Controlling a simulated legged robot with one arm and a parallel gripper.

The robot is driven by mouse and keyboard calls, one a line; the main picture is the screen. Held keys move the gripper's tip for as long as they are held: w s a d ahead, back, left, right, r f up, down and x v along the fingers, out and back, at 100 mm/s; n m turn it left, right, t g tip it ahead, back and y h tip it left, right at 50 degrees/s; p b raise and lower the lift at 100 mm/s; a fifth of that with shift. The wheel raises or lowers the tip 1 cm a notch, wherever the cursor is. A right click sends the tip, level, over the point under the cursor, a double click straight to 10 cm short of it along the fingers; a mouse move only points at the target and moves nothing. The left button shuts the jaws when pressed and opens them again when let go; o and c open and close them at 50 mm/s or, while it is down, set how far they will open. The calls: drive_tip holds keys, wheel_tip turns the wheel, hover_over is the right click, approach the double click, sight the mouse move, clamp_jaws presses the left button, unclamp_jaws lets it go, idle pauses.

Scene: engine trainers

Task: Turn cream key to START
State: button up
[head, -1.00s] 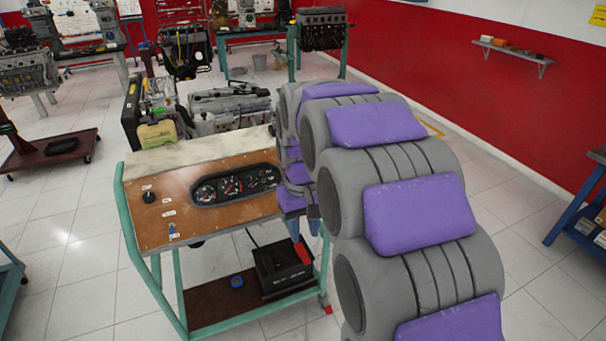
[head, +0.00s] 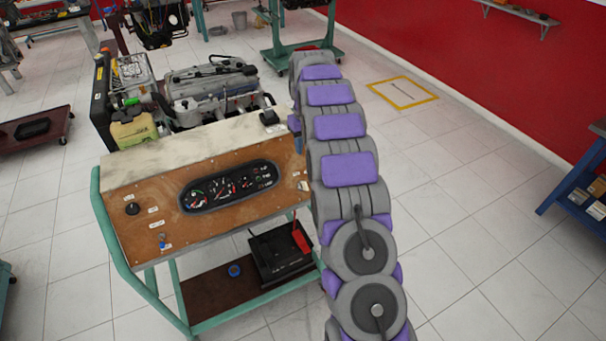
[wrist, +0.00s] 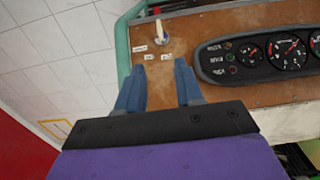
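The cream key (wrist: 161,38) stands out from the brown panel (wrist: 218,22) near its teal-framed edge in the wrist view, with small white labels beside it. In the head view a small cream shape at the panel's right end (head: 303,186) appears to be the same key. My gripper (wrist: 160,82) is open, its two blue fingers apart with nothing between them. The fingertips point toward the key and its labels, and the key lies beyond them, not between them. In the head view my arm mostly hides the gripper.
The gauge cluster (head: 230,185) fills the panel's middle. A black knob (head: 132,208) and a blue key (head: 162,241) sit on its left. An engine (head: 213,88) stands behind. A black battery (head: 280,255) is on the lower shelf. Tiled floor to the right is open.

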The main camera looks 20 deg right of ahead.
sight(305, 183)
wheel_tip(305, 183, down, 18)
drive_tip(key=b, duration=0.2)
drive_tip(key=shift+r+b, duration=0.25)
drive_tip(key=shift+b, duration=0.05)
clamp_jaws()
idle(0.3)
